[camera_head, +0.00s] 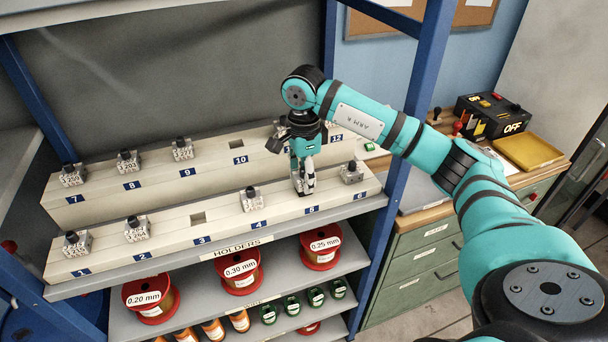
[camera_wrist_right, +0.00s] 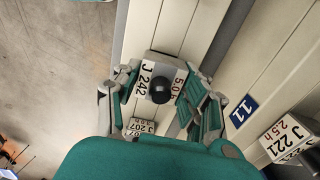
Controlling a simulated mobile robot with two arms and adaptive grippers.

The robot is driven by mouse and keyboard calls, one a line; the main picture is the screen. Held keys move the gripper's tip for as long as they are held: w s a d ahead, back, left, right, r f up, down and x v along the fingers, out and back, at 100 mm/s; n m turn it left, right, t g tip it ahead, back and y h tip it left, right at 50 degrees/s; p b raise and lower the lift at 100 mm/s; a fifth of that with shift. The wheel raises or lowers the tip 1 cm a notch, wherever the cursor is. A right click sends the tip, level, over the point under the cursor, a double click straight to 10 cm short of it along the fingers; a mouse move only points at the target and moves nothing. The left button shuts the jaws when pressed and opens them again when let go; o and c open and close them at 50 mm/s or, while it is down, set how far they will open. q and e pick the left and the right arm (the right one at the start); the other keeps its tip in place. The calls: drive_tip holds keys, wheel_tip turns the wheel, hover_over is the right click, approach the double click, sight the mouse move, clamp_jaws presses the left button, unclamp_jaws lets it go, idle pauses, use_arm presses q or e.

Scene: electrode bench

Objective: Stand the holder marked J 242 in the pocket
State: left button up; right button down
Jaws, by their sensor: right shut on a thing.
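The holder marked J 242 (camera_wrist_right: 145,78), a grey block with white labels and a black knob, sits between the fingers of my right gripper (camera_head: 302,183), which is shut on it. In the head view the held holder is mostly covered by the fingers, over the front row of the rack (camera_head: 170,240) above label 5. I cannot tell whether its base touches the rack or is clear of it. An empty square pocket (camera_head: 198,218) shows above label 3, and another empty pocket (camera_head: 237,144) above label 10. My left gripper is not in view.
Neighbouring holders include J 207 (camera_wrist_right: 141,127) and J 221 (camera_wrist_right: 287,138) in the wrist view. A holder (camera_head: 351,172) stands above label 6, and another (camera_head: 251,197) above label 4. A blue shelf post (camera_head: 402,160) rises close to my right arm. Wire spools (camera_head: 240,271) sit below.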

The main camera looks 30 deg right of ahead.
drive_tip(key=shift+f+b, duration=0.7)
drive_tip(key=shift+f, duration=0.15)
drive_tip(key=c, duration=0.6)
unclamp_jaws()
drive_tip(key=shift+c, duration=0.2)
wheel_tip(320, 180, up, 12)
